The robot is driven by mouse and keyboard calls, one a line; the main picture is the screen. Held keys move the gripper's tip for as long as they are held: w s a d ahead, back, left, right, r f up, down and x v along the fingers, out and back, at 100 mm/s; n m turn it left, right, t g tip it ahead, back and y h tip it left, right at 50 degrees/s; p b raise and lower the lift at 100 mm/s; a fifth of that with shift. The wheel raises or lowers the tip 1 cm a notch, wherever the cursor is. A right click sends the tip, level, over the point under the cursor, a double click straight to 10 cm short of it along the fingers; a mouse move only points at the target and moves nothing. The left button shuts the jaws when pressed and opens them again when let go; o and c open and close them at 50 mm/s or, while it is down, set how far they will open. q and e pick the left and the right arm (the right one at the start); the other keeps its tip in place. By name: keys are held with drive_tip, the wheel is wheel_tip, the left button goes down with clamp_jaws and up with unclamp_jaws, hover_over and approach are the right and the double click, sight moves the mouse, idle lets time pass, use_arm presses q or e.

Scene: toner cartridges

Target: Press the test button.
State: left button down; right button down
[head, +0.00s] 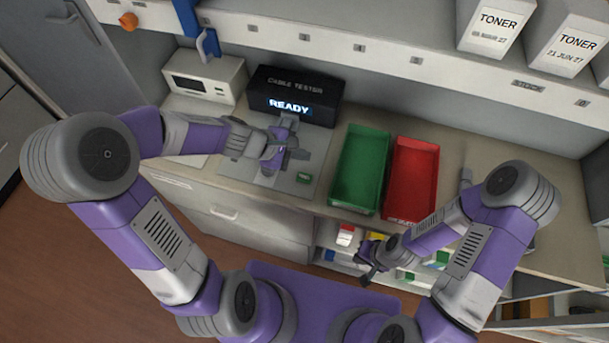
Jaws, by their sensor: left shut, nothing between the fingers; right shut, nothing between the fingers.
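The cable tester (293,97) is a black box at the back of the counter, with "READY" lit on its front. A grey plate (240,171) lies in front of it. A small green button (303,178) with pale lettering too small to read sits at the plate's right front. My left gripper (280,152) is shut and empty over the plate, behind and left of the green button and apart from it in the picture. It hides part of the plate. My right gripper (367,268) is shut and empty in front of the counter, before the open shelves.
A green tray (342,185) and a red tray (417,142), both empty, stand right of the plate. A white device (205,75) stands left of the tester. Toner boxes (493,27) are on the upper shelf (420,57). Open shelves below hold small coloured boxes (345,235).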

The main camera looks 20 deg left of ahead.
use_arm(q)
drive_tip(key=b, duration=0.7)
hover_over(301, 178)
wheel_tip(301, 178, down, 7)
drive_tip(key=shift+f, duration=0.15)
drive_tip(key=shift+f+b, duration=0.5)
drive_tip(key=shift+f, duration=0.2)
idle(0.9)
drive_tip(key=shift+f+b, duration=0.4)
drive_tip(key=shift+b, duration=0.05)
drive_tip(key=shift+f+b, duration=0.35)
drive_tip(key=shift+b, duration=0.05)
idle(0.5)
idle(0.3)
drive_tip(key=shift+r+p, duration=0.7)
drive_tip(key=shift+r, duration=0.1)
